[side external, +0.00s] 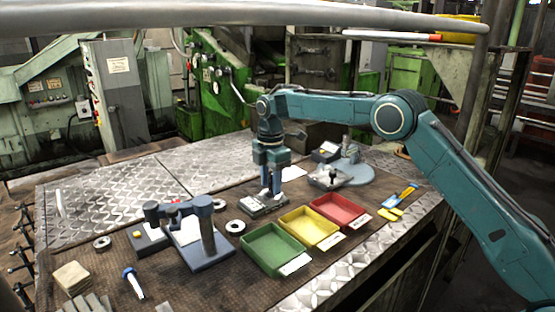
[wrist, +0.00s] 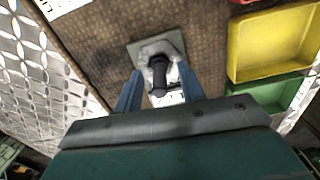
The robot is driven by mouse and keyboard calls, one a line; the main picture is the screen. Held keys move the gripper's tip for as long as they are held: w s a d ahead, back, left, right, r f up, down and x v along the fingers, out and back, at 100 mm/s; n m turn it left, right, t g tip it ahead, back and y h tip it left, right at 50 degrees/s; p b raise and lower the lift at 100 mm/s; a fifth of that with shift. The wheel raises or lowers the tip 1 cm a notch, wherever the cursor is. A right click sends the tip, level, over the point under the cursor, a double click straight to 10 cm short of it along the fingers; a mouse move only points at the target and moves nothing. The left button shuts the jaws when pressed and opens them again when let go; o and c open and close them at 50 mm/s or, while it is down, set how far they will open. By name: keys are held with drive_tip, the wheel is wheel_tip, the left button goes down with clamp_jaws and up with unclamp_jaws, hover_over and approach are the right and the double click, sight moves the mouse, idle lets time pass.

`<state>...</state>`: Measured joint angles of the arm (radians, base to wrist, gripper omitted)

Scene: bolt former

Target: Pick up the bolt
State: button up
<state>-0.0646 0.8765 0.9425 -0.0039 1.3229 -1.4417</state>
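In the wrist view a dark bolt (wrist: 158,76) stands on a small grey block (wrist: 143,49), between the two blue fingers of my gripper (wrist: 160,70). The fingers are apart, with a visible gap on each side of the bolt. In the side external view my gripper (side external: 270,192) points straight down over the grey block (side external: 257,206), fingertips low near its top.
Green (side external: 270,268), yellow (side external: 305,240) and red (side external: 345,222) bins stand close in front and to the right. A gauge stand (side external: 355,178) is behind right. A blue-grey fixture with a post (side external: 208,235) and metal rings (side external: 235,227) lie left.

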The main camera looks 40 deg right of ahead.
sight(271, 175)
clamp_jaws()
drive_tip(key=shift+r, duration=0.15)
drive_tip(key=shift+r, duration=4.85)
drive_tip(key=shift+r, duration=0.15)
drive_tip(key=shift+r, duration=1.35)
drive_tip(key=shift+s+d, duration=0.1)
drive_tip(key=shift+d, duration=0.1)
